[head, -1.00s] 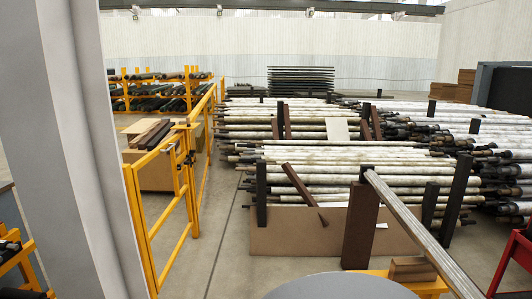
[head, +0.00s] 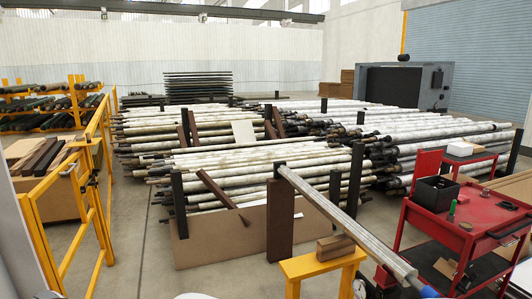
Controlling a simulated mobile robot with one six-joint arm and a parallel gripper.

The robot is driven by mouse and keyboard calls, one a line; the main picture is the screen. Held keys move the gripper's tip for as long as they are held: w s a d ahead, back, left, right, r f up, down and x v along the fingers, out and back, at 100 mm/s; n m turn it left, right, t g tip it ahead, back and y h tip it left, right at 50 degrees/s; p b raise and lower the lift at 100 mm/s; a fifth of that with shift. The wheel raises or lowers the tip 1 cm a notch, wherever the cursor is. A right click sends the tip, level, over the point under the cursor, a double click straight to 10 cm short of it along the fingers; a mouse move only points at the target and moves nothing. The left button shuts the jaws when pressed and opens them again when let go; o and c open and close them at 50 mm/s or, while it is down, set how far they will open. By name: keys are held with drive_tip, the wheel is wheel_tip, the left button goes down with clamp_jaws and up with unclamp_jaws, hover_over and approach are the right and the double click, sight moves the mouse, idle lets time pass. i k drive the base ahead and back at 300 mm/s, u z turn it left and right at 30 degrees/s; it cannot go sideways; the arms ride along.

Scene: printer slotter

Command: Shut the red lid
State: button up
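A red cart (head: 465,225) stands at the right in the head view. A small upright red panel (head: 428,165) shows at its back left, behind a black open box (head: 436,193) on the cart top. I cannot tell whether this panel is the red lid or part of a cart. No other thing that is clearly a red lid shows. My gripper is not in view.
Stacked pale pipes (head: 260,160) fill the middle. A yellow rail gate (head: 75,215) stands at left. Bare floor (head: 140,255) lies between gate and pipes.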

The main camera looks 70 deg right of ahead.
sight(429, 164)
drive_tip(key=z, duration=1.65)
drive_tip(key=i, duration=3.95)
drive_tip(key=z, duration=3.4)
